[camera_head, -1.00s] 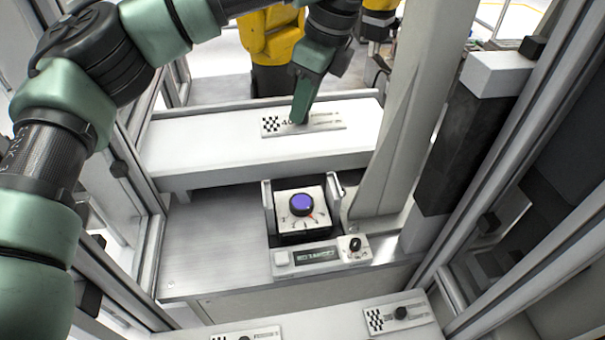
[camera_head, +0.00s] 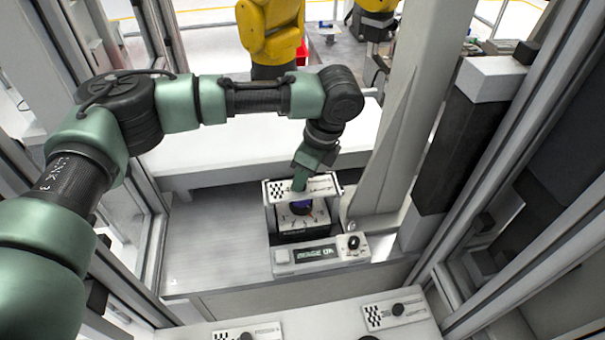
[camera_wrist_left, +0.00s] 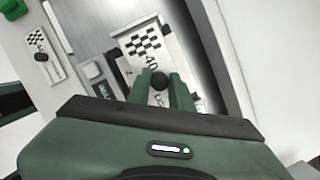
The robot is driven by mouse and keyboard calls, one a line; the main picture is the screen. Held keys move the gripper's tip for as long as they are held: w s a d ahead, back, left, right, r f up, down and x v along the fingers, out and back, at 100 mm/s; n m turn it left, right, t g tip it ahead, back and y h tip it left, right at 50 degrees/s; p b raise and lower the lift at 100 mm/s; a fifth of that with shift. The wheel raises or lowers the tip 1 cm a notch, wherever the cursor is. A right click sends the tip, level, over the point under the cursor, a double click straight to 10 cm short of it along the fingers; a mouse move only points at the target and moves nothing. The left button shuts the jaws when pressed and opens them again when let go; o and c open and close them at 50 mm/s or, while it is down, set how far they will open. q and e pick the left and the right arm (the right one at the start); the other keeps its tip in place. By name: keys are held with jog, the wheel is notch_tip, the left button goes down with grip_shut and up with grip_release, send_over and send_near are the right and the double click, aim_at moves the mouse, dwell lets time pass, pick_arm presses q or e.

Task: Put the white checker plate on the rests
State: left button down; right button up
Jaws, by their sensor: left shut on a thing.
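The white checker plate (camera_head: 322,186), with a black-and-white checker patch and printed figures, is in my left gripper (camera_head: 299,186). In the left wrist view the gripper's green fingers (camera_wrist_left: 160,88) are shut on the black knob (camera_wrist_left: 158,79) of the plate (camera_wrist_left: 142,42). In the head view the plate shows at the upper part of a small device (camera_head: 302,223) with a purple button, between grey upright side pieces that look like the rests (camera_head: 270,224). The plate partly hides the button and the tops of these pieces. I cannot tell whether it touches them. My right gripper is not in view.
A control box (camera_head: 315,256) with a display and black knob stands in front of the device. A white shelf (camera_head: 230,143) lies behind. Similar checker plates (camera_head: 396,314) lie on the front ledge. A grey post (camera_head: 400,120) rises close at the right.

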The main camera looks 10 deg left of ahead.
aim_at(315, 193)
pick_arm(q)
jog(key=shift+f, duration=0.1)
jog(key=c, duration=1.3)
grip_release()
jog(key=shift+o, duration=0.2)
jog(key=shift+d+r, duration=0.1)
jog(key=shift+r, duration=0.1)
jog(key=b+v, duration=0.2)
jog(key=v, duration=0.9)
jog(key=shift+r, duration=0.4)
